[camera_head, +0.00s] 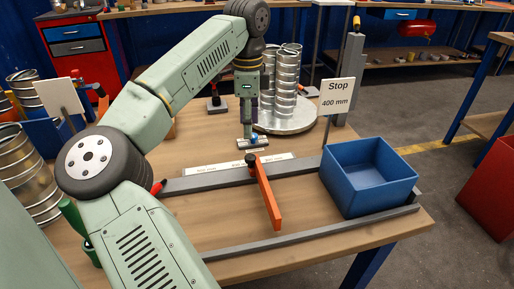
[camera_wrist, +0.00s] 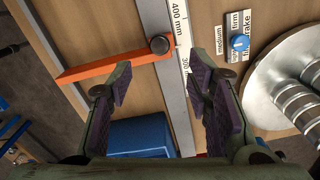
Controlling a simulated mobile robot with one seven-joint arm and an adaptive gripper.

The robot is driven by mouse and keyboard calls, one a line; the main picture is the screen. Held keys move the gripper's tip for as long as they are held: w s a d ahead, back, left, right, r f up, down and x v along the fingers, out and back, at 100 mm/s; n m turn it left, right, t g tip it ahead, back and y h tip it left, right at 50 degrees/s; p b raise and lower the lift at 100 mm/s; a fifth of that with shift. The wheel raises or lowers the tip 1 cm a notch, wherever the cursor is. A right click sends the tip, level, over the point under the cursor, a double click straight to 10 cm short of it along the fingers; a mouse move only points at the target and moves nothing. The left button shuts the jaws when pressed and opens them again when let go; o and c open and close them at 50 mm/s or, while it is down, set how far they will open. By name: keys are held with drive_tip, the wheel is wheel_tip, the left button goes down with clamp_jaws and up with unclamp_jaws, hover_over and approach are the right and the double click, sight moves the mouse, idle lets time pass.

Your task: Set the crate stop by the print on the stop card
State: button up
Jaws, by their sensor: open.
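The stop card (camera_head: 337,97) reads "Stop 400 mm" and stands upright at the back right. The orange stop bar (camera_head: 265,195) reaches from the grey rear rail across the bench; it also shows in the wrist view (camera_wrist: 105,68). Its dark round knob (camera_wrist: 159,44) sits on the rail, between the 400 mm and 300 mm labels of the white scale strip (camera_wrist: 182,30). The blue crate (camera_head: 369,175) stands at the right, between the rails, apart from the bar. My gripper (camera_wrist: 160,92) is open and empty, pointing down above the bench. Its fingertips are partly hidden in the head view.
A brake plate with a blue knob (camera_wrist: 239,42) and labels including "medium" and "firm" lies behind the rail. Spiral ducts (camera_head: 286,80) stand on a round metal turntable (camera_head: 300,117) behind it. A grey front rail (camera_head: 310,234) edges the bench. The bench between bar and crate is clear.

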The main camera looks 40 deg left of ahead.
sight(250, 157)
wheel_tip(250, 157, down, 10)
drive_tip(key=shift+d+r+p, duration=0.1)
drive_tip(key=shift+d+p, duration=0.05)
drive_tip(key=shift+p, duration=0.4)
drive_tip(key=shift+c, duration=0.6)
clamp_jaws()
